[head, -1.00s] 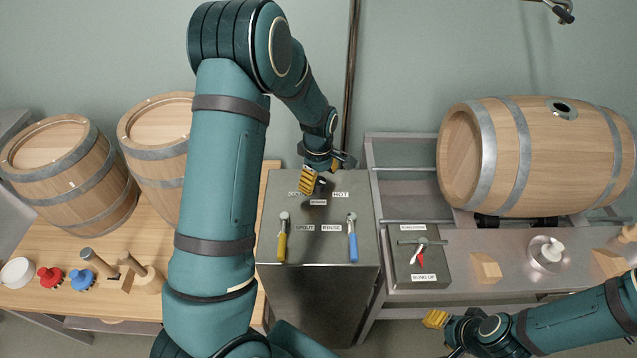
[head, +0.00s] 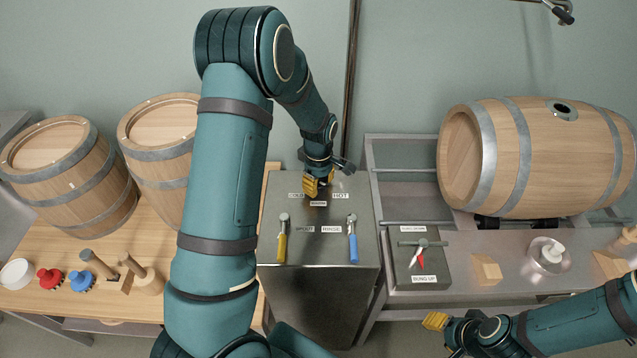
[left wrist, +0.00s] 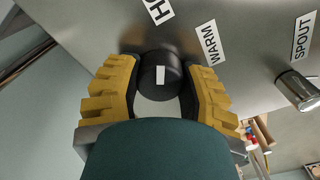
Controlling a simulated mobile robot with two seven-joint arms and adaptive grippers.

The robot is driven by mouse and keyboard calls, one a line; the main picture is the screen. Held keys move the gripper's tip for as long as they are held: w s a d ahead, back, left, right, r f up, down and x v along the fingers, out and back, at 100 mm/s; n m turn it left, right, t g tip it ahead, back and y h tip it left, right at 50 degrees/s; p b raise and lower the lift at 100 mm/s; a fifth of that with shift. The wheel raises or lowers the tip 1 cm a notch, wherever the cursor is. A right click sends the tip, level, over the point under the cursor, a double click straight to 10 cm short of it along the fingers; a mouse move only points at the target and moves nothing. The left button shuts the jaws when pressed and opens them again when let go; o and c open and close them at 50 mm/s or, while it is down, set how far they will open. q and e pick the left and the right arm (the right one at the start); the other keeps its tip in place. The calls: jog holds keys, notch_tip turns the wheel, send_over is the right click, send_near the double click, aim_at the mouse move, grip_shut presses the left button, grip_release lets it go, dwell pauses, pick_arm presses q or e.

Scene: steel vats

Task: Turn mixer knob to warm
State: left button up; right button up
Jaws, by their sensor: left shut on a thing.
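The mixer knob (left wrist: 160,75) is a black round knob with a white mark, seen in the left wrist view between my left gripper's yellow fingers. My left gripper (head: 318,186) is shut on it at the steel panel (head: 300,250); in the head view the gripper hides most of the knob. The WARM label (left wrist: 210,43) is beside the knob in the wrist view, and part of the HOT label (left wrist: 158,10) shows above it. In the head view the COLD label (head: 296,196) is left of the gripper. My right gripper (head: 436,321) is at the lower right, away from the panel; its opening is unclear.
A yellow lever (head: 282,240) and a blue lever (head: 352,240) stand on the panel below the knob. A box with a red-tipped pointer (head: 420,258) is to the right. Barrels (head: 540,155) lie or stand on both sides.

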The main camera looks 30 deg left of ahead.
pick_arm(q)
jog(key=m, duration=0.5)
jog(key=shift+m+b, duration=0.3)
jog(key=shift+b, duration=0.05)
jog(key=m, duration=0.5)
jog(key=shift+m+b, duration=0.3)
jog(key=shift+m, duration=0.1)
jog(key=o, duration=1.3)
jog(key=shift+c, duration=0.2)
